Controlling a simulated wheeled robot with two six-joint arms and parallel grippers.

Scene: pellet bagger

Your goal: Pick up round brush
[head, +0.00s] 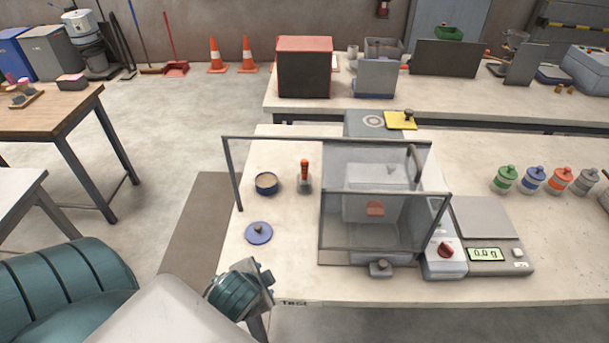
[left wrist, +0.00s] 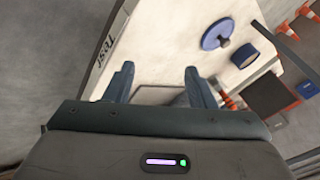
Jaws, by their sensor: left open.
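The round brush (head: 304,171), as far as I can tell, is the upright piece with an orange handle and a grey lower part on the pale bench, left of the clear-walled enclosure. In the left wrist view an orange piece (left wrist: 229,102) beside the right-hand finger looks like its handle, partly hidden. My left gripper (head: 268,274) is over the bench's front left edge, well short of the brush. In the left wrist view its two fingers (left wrist: 160,88) are apart with nothing between them. My right gripper is not in view.
A blue round lid (head: 259,232) and a dark blue dish (head: 266,184) lie left of the brush. The framed enclosure (head: 322,222) stands close on its right. A scale (head: 485,253) and several coloured jars are farther right. Bare bench lies between lid and enclosure.

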